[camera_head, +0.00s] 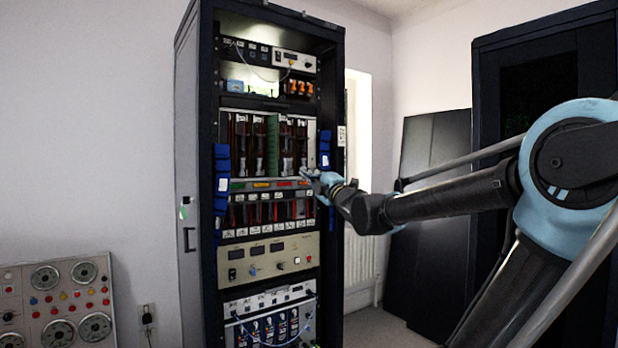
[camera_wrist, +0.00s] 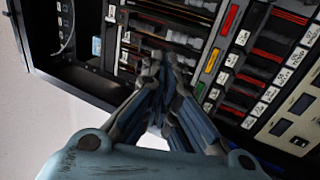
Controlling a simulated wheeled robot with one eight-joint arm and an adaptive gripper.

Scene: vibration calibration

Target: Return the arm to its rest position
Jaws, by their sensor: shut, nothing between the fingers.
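My arm reaches in from the right of the head view, stretched out toward an open black equipment rack (camera_head: 190,150). My gripper (camera_head: 308,176) is in front of the right part of the rack's middle modules. In the wrist view my gripper (camera_wrist: 158,62) has its fingers together, with nothing between them. Its tips point at the rack's module rows, close to a strip with red, yellow and green labels (camera_wrist: 212,60). Whether the tips touch the rack cannot be told.
A beige power panel (camera_head: 268,260) sits lower in the rack. A panel with dials and buttons (camera_head: 60,305) stands at the lower left. A dark cabinet (camera_head: 490,75) and dark leaning panels (camera_head: 430,150) stand behind my arm. The floor (camera_head: 385,330) between rack and panels is clear.

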